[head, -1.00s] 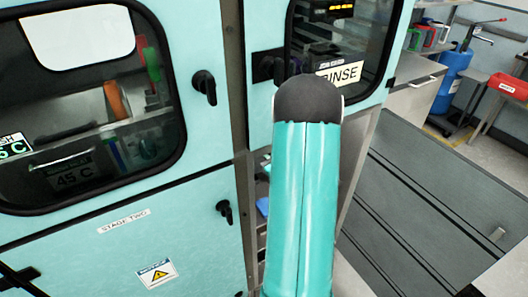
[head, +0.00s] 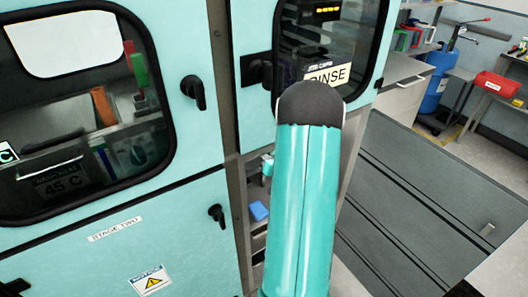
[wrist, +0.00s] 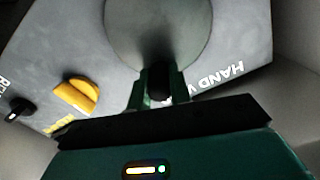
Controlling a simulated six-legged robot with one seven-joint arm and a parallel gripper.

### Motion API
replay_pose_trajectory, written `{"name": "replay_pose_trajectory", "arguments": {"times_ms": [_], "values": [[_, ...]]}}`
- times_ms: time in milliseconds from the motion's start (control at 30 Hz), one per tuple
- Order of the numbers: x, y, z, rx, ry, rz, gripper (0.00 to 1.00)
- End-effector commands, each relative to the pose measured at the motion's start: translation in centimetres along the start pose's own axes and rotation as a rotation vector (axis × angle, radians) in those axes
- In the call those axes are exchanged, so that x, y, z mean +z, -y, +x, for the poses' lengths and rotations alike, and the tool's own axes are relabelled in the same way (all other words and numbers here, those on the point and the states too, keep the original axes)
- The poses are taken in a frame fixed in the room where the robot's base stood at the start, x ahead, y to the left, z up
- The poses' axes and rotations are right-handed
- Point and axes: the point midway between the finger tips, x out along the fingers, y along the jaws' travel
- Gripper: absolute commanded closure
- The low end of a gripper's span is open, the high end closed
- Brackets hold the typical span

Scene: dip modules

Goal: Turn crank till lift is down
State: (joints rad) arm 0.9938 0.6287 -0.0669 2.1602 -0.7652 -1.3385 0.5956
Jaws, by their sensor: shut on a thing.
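In the wrist view, my gripper (wrist: 160,92) is shut on the dark crank knob (wrist: 159,80), with a finger on each side of it. The knob stands in front of a round grey-green disc (wrist: 160,30), which looks like the crank's wheel. Behind it is a grey panel (wrist: 225,45) with white lettering that begins "HAND W"; the rest is hidden. In the head view, my own arm covers the middle, and neither gripper nor crank shows. I cannot make out the lift in either view.
A yellow handle (wrist: 76,95) and a small black knob (wrist: 18,109) sit on the panel, left of my gripper. In the head view, turquoise cabinets with a black door handle (head: 194,92) and a RINSE label (head: 328,75) stand close by. A red bin (head: 497,84) is farther right.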

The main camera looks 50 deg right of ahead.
Motion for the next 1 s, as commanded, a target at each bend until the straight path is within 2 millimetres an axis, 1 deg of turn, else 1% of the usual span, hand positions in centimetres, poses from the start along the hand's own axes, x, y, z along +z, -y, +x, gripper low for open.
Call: {"name": "replay_pose_trajectory", "arguments": {"times_ms": [300,333,433,767,867,967,1000], "values": [[0.1,-0.1,-0.1,0.002,0.003,0.002,1.00],[0.1,-0.1,-0.1,0.002,0.003,0.002,0.78],[0.1,-0.1,-0.1,0.002,0.002,0.001,0.59],[0.0,0.0,-0.2,0.001,0.001,0.000,0.59],[0.0,-0.1,-1.0,0.002,0.001,0.000,0.59],[0.0,-0.1,-2.6,0.004,0.001,0.000,0.59],[0.0,-0.1,-3.4,0.004,0.001,0.001,0.59]]}}
